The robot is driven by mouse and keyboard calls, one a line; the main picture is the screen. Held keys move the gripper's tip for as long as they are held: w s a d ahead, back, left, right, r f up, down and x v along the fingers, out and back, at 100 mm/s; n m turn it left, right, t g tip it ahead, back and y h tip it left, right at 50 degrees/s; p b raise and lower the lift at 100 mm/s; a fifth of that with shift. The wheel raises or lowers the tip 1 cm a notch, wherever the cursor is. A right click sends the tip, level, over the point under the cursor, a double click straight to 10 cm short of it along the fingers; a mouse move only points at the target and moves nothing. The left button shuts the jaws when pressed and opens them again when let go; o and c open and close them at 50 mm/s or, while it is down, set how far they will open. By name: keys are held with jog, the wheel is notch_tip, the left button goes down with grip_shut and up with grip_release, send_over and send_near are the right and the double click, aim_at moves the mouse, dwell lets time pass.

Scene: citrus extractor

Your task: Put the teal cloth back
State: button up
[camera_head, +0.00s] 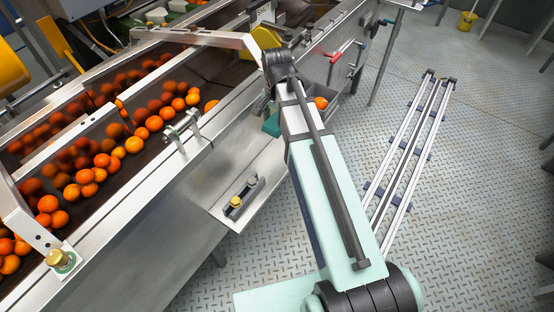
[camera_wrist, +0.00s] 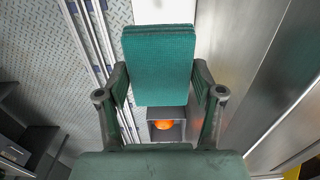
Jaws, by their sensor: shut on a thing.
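The teal cloth (camera_wrist: 158,62) is a folded, textured block in the upper middle of the wrist view. My gripper (camera_wrist: 159,84) has a finger at each side of the cloth and is shut on it. In the head view a teal piece of the cloth (camera_head: 271,125) shows left of my arm, by the machine's side. My arm hides the rest of the cloth and most of the gripper there.
A small grey bin (camera_wrist: 152,131) with an orange (camera_wrist: 165,125) lies below the cloth in the wrist view. A metal shelf (camera_head: 225,195) with a black-handled fitting (camera_head: 244,194) juts from the conveyor (camera_head: 140,175). Floor rails (camera_head: 408,150) run at right.

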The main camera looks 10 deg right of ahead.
aim_at(277, 161)
notch_tip(277, 161, down, 19)
jog(key=shift+r+p, duration=0.1)
jog(key=shift+p, duration=0.25)
dwell(0.3)
jog(key=shift+f, duration=0.25)
jog(key=o, duration=1.1)
jog(key=shift+f+b, duration=0.1)
jog(key=shift+b, duration=0.3)
jog(key=r, duration=1.7)
jog(key=shift+s+a+r, duration=0.15)
jog(key=shift+s+r, duration=0.05)
jog(key=shift+r, duration=0.1)
